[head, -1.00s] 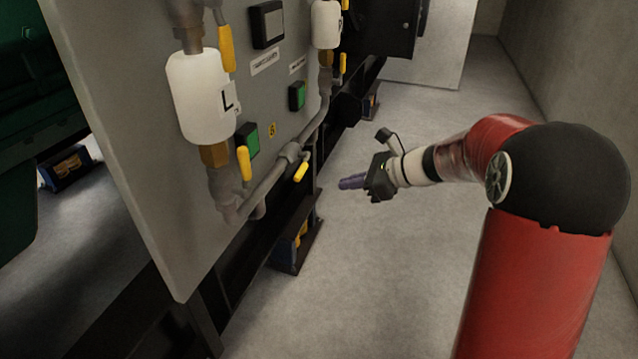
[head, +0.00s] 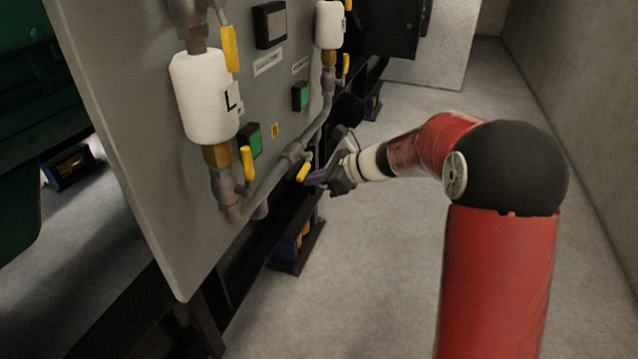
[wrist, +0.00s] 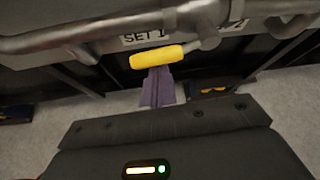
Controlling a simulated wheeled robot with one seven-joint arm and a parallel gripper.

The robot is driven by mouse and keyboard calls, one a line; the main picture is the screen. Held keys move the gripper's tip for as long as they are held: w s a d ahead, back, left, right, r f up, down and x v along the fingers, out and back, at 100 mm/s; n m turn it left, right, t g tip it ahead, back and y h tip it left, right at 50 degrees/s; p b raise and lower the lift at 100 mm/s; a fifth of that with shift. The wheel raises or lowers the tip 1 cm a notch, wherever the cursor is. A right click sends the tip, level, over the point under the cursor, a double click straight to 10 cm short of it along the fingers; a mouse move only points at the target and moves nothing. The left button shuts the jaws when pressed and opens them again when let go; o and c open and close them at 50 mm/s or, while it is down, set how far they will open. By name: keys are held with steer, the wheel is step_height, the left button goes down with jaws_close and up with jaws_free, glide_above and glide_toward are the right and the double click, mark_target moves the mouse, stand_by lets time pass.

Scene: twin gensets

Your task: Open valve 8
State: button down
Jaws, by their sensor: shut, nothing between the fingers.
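A yellow valve lever (head: 304,167) sits on the lower grey pipe (head: 268,185) of the panel, below a small yellow number tag (head: 275,130) too small to read surely. In the wrist view the lever (wrist: 157,57) lies nearly level, joined to its valve stem at the right. My gripper (head: 314,178) has its purple fingers shut and empty, right by the lever. In the wrist view the fingertips (wrist: 158,72) show just below the lever, and their far ends meet its lower edge in the picture. Whether they touch it I cannot tell.
A second white filter (head: 329,25) and green buttons (head: 300,96) are on the panel (head: 150,150). A black frame rail (head: 235,265) runs below. The floor to the right is open up to a wall.

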steer(key=shift+r, duration=0.2)
steer(key=r+p, duration=0.1)
steer(key=p, duration=0.2)
steer(key=shift+a, duration=0.15)
steer(key=shift+f, duration=0.1)
stand_by(0.3)
